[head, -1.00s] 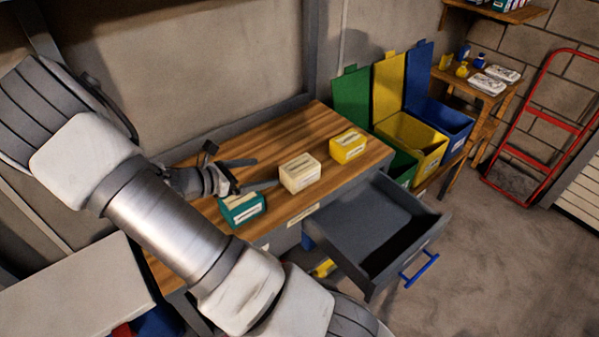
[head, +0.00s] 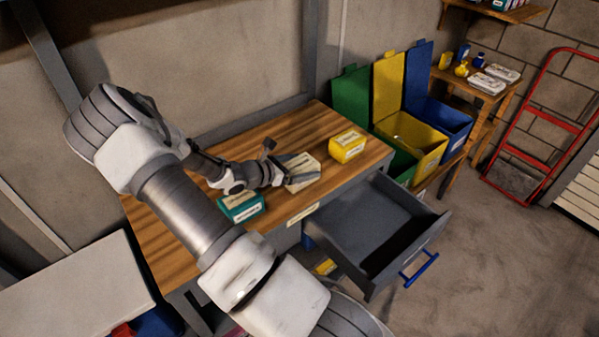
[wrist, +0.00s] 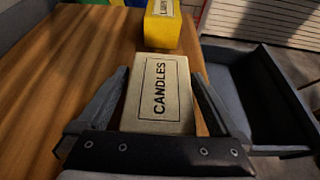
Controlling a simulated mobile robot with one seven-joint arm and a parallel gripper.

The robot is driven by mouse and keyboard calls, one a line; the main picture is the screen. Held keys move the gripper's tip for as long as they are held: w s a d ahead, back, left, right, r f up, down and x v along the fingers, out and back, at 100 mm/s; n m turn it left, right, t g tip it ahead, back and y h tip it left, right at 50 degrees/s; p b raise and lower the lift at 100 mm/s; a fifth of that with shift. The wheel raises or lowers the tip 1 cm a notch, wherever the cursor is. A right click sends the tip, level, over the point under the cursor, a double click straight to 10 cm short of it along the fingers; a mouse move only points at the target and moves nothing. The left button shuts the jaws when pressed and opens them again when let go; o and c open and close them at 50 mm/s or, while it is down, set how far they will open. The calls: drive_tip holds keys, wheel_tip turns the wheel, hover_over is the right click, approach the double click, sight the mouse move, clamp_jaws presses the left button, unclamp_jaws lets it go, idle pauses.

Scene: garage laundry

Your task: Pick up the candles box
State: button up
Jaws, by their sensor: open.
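The candles box (wrist: 161,88) is cream-coloured and labelled CANDLES, and it lies on the wooden workbench top (head: 288,133). In the head view the candles box (head: 303,170) is partly hidden by my gripper (head: 300,173). In the wrist view my gripper (wrist: 162,112) is open, with one finger on each side of the box. The box lies between the fingers, and narrow gaps show beside it.
A yellow box (head: 348,147) stands beyond the candles box, and a teal box (head: 241,207) stands near the bench's front edge. A grey drawer (head: 428,222) hangs open at the bench's front right. Green, yellow and blue bins (head: 447,122) stand to the right.

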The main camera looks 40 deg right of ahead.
drive_tip(key=shift+d+f, duration=0.2)
drive_tip(key=shift+d, duration=0.35)
drive_tip(key=c, duration=1.3)
